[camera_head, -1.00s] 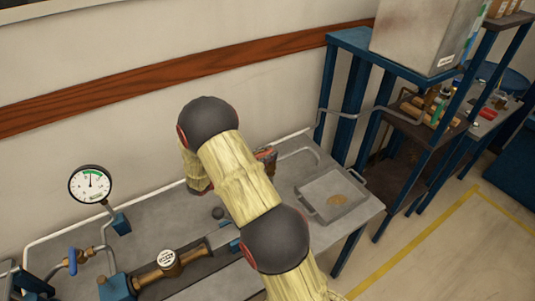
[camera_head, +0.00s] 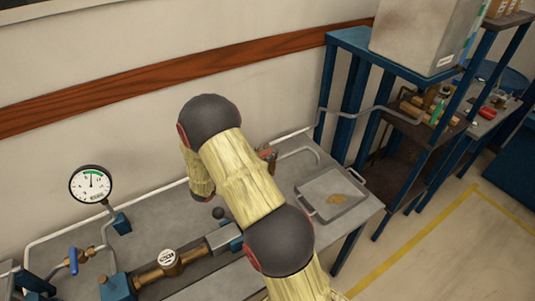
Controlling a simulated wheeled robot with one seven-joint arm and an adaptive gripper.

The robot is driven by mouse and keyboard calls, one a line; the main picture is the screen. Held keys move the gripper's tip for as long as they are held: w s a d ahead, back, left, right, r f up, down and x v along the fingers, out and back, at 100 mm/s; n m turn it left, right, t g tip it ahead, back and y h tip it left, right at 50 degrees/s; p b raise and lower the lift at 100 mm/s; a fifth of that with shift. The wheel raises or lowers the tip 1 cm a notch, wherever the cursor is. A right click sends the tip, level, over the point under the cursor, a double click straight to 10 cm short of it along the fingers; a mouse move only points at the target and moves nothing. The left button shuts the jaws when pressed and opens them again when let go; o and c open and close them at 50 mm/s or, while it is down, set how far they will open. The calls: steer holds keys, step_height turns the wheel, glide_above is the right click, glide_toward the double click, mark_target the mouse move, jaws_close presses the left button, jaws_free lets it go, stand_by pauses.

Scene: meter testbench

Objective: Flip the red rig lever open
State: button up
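My arm, in pale yellow sleeves with dark joints, reaches across the bench and covers its middle. My gripper is hidden behind the arm, so I cannot see its fingers or what they touch. A small reddish-brown part (camera_head: 267,154) shows just right of the arm, by the grey pipe; I cannot tell whether it belongs to the red rig lever. No red lever is clearly visible. A dark round knob (camera_head: 218,212) shows just left of the arm, above the bench.
A pressure gauge (camera_head: 91,184), a blue-handled valve (camera_head: 73,262) and a brass meter (camera_head: 168,259) in the pipe line stand at left. A metal tray (camera_head: 312,211) lies on the bench's right end. A blue-framed shelf (camera_head: 345,37) stands at right.

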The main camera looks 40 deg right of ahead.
steer(key=shift+o, duration=0.7)
steer(key=shift+s, duration=0.1)
steer(key=w+a, duration=0.1)
steer(key=a, duration=1.1)
steer(key=shift+w, duration=0.15)
steer(key=shift+c, duration=0.4)
